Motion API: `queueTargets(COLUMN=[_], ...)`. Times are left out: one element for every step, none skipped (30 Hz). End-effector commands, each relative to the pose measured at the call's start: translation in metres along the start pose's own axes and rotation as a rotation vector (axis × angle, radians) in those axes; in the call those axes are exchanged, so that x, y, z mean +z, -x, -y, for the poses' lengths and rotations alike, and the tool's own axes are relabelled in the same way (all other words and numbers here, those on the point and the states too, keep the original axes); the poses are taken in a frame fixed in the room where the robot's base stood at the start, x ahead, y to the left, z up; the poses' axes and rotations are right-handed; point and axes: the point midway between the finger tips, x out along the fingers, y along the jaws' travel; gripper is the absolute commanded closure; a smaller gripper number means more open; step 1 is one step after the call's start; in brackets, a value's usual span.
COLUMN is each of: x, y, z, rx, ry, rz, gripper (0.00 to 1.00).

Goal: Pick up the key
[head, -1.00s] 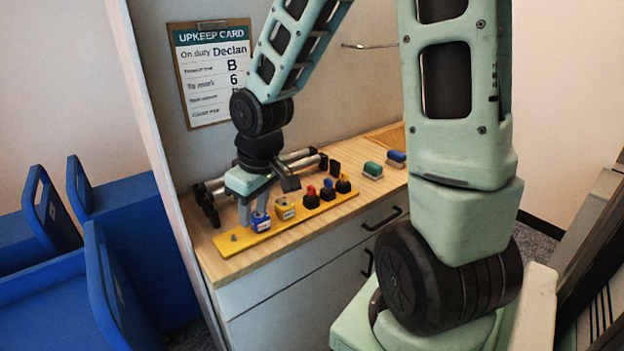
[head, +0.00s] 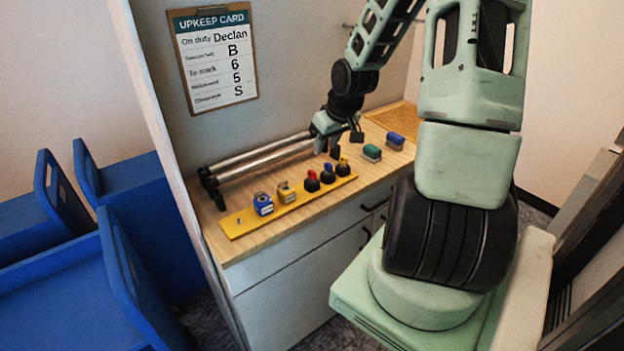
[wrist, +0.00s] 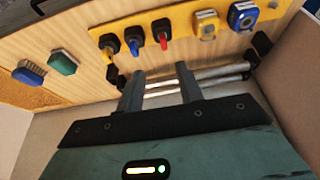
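I cannot tell which item is the key. A yellow rack (head: 237,222) on the wooden counter holds a blue block (head: 263,204), a yellow block (head: 286,192) and three black-based pieces with red (head: 312,181), blue (head: 328,173) and yellow (head: 343,167) tops. The red-topped (wrist: 163,34), blue-topped (wrist: 132,41) and yellow-topped (wrist: 108,44) pieces also show in the wrist view. My gripper (head: 337,147) is behind the right end of the rack, near the rollers. In the wrist view its two fingers (wrist: 158,80) are apart with nothing held between them.
Two metal rollers (head: 262,158) on black supports lie behind the rack. A green-topped block (head: 372,152) and a blue-topped block (head: 396,140) stand on the counter to the right. An upkeep card (head: 214,60) hangs on the wall. Blue bins (head: 150,270) stand at the left.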

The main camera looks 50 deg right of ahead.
Motion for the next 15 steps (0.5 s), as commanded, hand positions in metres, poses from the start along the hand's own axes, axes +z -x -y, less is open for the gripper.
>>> queueTargets(x=[0.001,0.001,0.000,0.001,0.001,0.000,0.000,0.000,0.000,0.000,0.000,0.000,0.000,0.000,0.000], y=[-0.012,-0.017,-0.024,-0.029,-0.035,-0.042,-0.047,-0.052,-0.058,-0.062,-0.065,-0.070,-0.072,-0.074,-0.076], z=[0.002,0.002,0.002,0.002,0.002,0.002,0.002,0.002,0.002,0.002,0.002,0.002,0.001,0.001,0.001], rx=[-0.003,-0.003,-0.003,-0.003,-0.002,-0.003,-0.003,-0.002,-0.002,-0.002,-0.002,-0.002,-0.001,0.000,0.000], ry=[0.003,0.003,0.003,0.004,0.005,0.003,0.003,0.003,0.002,0.001,0.001,0.001,0.000,0.000,0.000], rz=[0.003,0.003,0.002,0.003,0.004,0.003,0.003,0.003,0.003,0.003,0.003,0.002,0.001,0.001,0.001], gripper=[0.64,0.64,0.64,0.64,0.64,0.64,0.64,0.64,0.64,0.64,0.64,0.64,0.64,0.64,0.64])
